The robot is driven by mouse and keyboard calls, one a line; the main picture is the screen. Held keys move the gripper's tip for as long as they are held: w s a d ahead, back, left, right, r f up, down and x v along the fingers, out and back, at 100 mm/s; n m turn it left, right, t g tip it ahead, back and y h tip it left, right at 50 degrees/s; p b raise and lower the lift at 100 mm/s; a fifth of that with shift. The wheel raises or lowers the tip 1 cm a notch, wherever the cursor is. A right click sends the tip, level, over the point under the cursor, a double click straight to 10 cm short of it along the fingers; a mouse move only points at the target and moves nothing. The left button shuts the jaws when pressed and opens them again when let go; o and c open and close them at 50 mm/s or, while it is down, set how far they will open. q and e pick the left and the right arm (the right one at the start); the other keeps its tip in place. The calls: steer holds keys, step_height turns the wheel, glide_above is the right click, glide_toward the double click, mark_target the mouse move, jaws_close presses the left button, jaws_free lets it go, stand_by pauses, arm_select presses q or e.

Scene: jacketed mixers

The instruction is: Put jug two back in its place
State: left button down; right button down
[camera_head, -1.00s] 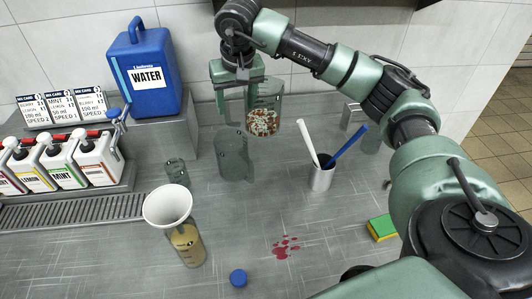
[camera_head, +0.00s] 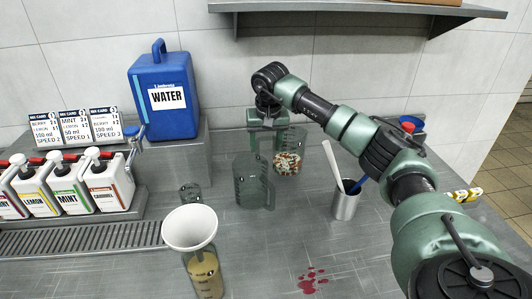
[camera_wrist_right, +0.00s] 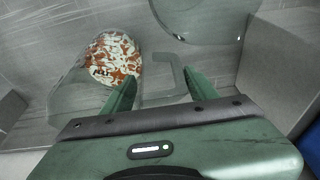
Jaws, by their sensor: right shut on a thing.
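A clear jug (camera_head: 298,139) with red and white pieces in its bottom stands upright near the back of the counter. My right gripper (camera_head: 265,148) is above its left side, shut on its handle. In the right wrist view the fingers (camera_wrist_right: 160,82) close around the clear handle, with the pieces (camera_wrist_right: 112,60) beyond. Whether the jug touches the counter is unclear. A second clear jug (camera_head: 252,188), seemingly empty, stands just in front and left. Which jug is number two is not readable. My left gripper is out of view.
A blue water container (camera_head: 163,98) stands on a raised step at left. A small beaker (camera_head: 190,193), a bottle with a white funnel (camera_head: 190,228) and a metal cup with stirrers (camera_head: 346,206) stand nearby. A red spill (camera_head: 312,280) marks the front counter.

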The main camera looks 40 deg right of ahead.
steer(key=shift+f, duration=1.45)
steer(key=shift+c, duration=2.2)
jaws_free()
steer(key=shift+f, duration=0.15)
steer(key=v, duration=1.2)
steer(key=shift+r+b, duration=0.2)
steer(key=shift+b, duration=0.2)
